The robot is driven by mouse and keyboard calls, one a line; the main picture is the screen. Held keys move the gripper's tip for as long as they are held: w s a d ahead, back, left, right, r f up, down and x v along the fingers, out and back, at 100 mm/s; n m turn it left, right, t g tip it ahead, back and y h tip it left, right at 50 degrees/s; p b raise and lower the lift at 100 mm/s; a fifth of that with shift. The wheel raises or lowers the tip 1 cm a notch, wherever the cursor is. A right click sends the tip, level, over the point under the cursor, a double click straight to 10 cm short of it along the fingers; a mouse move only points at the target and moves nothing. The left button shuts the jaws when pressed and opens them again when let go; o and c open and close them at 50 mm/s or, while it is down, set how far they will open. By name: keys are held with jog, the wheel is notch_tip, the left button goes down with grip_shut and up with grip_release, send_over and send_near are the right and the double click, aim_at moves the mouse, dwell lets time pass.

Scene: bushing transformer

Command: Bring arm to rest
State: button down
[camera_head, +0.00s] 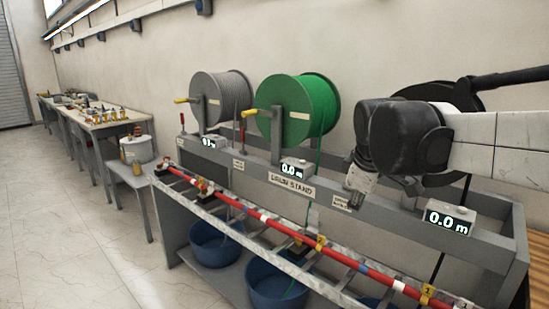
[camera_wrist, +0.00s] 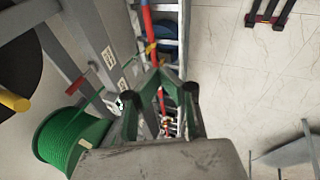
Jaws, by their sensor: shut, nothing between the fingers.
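My arm reaches in from the right in the head view, in front of the drum stand (camera_head: 330,185). My gripper (camera_head: 357,189) hangs down at the end of it, near the stand's front rail and to the right of the green cable drum (camera_head: 302,108). In the wrist view my gripper (camera_wrist: 161,100) is shut with nothing held. Below it the stand's rail and red measuring bar (camera_wrist: 148,28) show, with the green drum (camera_wrist: 65,145) at the lower left. I cannot tell whether the fingertips clear the rail.
A grey drum (camera_head: 222,95) stands left of the green one, and a dark drum is partly behind my arm. Blue tubs (camera_head: 215,245) sit under the red bar (camera_head: 262,217). A small side table (camera_head: 137,172) and a long workbench (camera_head: 105,122) stand left. The tiled floor (camera_head: 60,220) is open.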

jog(key=s+f+m+t, duration=0.1)
jog(key=s+f+m, duration=0.4)
jog(key=s, duration=0.5)
jog(key=s+d+f+m+t, duration=0.1)
jog(key=s+f+m, duration=0.5)
jog(key=s, duration=0.5)
jog(key=shift+s+d+y, duration=0.15)
jog(key=shift+s+y, duration=0.15)
